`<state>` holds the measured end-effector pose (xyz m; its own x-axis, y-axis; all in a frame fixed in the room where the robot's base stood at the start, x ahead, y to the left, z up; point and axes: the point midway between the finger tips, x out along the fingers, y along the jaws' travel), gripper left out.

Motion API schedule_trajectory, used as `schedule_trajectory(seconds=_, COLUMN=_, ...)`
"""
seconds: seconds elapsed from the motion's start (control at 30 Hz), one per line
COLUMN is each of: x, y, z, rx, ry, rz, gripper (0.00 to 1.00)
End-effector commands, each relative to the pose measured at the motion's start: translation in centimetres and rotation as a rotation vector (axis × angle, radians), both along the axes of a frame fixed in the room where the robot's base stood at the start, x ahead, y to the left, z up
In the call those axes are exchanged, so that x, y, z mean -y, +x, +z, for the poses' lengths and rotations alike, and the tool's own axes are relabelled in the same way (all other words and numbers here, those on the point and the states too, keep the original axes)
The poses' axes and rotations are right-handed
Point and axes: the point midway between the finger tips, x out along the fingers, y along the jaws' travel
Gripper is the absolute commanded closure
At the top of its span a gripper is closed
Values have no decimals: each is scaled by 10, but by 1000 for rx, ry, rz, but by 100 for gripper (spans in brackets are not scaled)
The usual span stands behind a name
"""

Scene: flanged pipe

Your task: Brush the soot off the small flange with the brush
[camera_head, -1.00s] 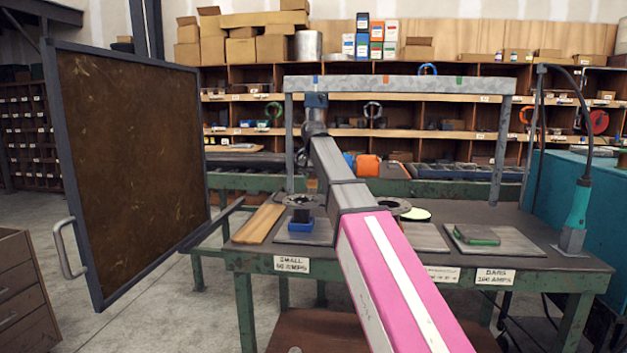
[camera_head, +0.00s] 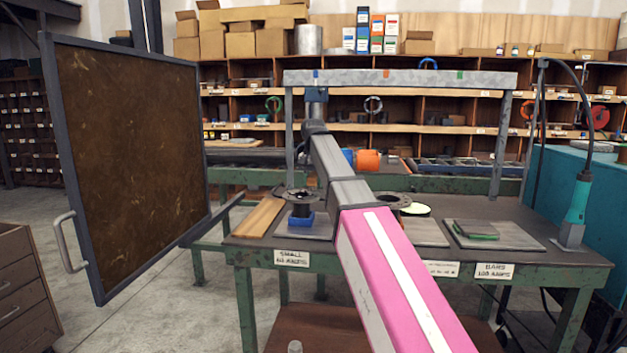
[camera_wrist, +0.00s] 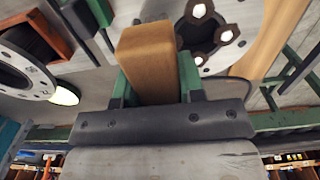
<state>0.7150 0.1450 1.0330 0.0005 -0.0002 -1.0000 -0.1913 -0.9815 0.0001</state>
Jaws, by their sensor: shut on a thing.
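My gripper (camera_wrist: 155,85) is shut on the brown wooden block of the brush (camera_wrist: 150,50) in the wrist view, with a green finger on each side. The brush's bristles are hidden below the block. The small flange (camera_wrist: 236,14) is a pale ring with a dark centre and several bright-tipped studs, just right of the brush. I cannot tell whether they touch. In the head view the small flange (camera_head: 298,193) sits above a blue block (camera_head: 301,221) at the table's left.
A larger flange (camera_wrist: 12,72) and a pale yellow disc (camera_wrist: 65,93) lie left in the wrist view. A brown framed screen (camera_head: 135,150) stands left.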

Motion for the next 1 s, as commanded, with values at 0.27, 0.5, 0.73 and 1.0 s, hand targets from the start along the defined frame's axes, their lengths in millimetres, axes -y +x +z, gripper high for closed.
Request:
schedule_trajectory(seconds=0.27, x=0, y=0, z=-8, rx=0, ry=0, rz=0, gripper=83)
schedule_trajectory(seconds=0.5, x=0, y=0, z=-14, rx=0, ry=0, rz=0, gripper=83)
schedule_trajectory(seconds=0.73, x=0, y=0, z=-20, rx=-1, ry=0, rz=0, gripper=83)
schedule_trajectory(seconds=1.0, x=0, y=0, z=-26, rx=0, ry=0, rz=0, gripper=83)
